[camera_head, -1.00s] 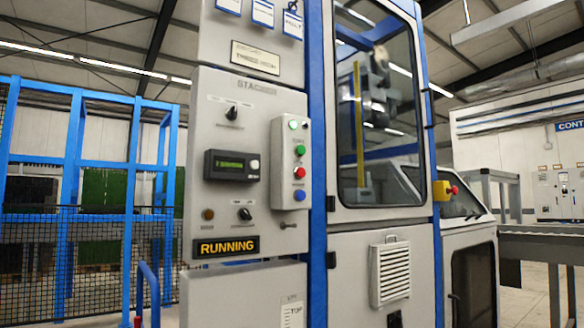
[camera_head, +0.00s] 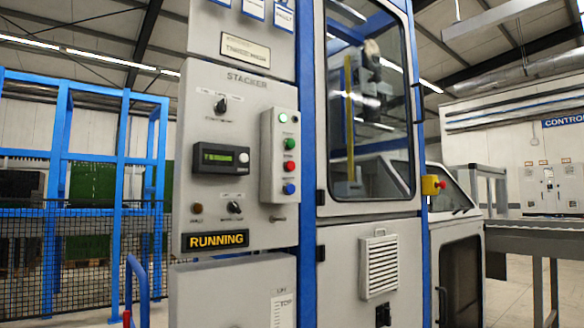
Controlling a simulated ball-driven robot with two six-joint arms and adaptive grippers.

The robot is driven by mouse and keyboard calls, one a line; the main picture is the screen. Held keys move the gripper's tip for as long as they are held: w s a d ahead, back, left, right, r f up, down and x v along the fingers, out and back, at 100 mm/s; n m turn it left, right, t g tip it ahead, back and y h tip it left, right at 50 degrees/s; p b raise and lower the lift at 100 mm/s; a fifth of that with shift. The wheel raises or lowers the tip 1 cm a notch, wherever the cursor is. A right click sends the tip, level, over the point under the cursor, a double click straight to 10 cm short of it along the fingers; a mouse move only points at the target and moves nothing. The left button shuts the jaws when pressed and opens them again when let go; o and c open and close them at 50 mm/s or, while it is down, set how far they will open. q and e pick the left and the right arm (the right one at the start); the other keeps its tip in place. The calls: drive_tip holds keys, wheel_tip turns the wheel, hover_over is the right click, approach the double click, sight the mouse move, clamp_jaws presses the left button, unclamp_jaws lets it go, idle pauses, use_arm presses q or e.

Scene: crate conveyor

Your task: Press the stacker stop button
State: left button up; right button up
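The stacker control panel (camera_head: 240,100) is a grey upright cabinet face marked "STACKER". A button box (camera_head: 280,157) on its right side carries a column of buttons: a green one (camera_head: 289,144), a red one (camera_head: 289,167) and a blue one (camera_head: 289,189), with a pale green lamp (camera_head: 283,118) at the top. The small labels are too blurred to read. A lit sign (camera_head: 215,240) below reads "RUNNING". A red mushroom button on a yellow box (camera_head: 433,185) sits further right on the machine. Neither gripper is in view.
Blue frames with dark mesh fencing (camera_head: 80,250) stand at the left. A blue curved rail (camera_head: 138,285) rises at the lower left. The windowed machine body (camera_head: 368,110) adjoins the panel at the right, with a conveyor (camera_head: 540,240) beyond it.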

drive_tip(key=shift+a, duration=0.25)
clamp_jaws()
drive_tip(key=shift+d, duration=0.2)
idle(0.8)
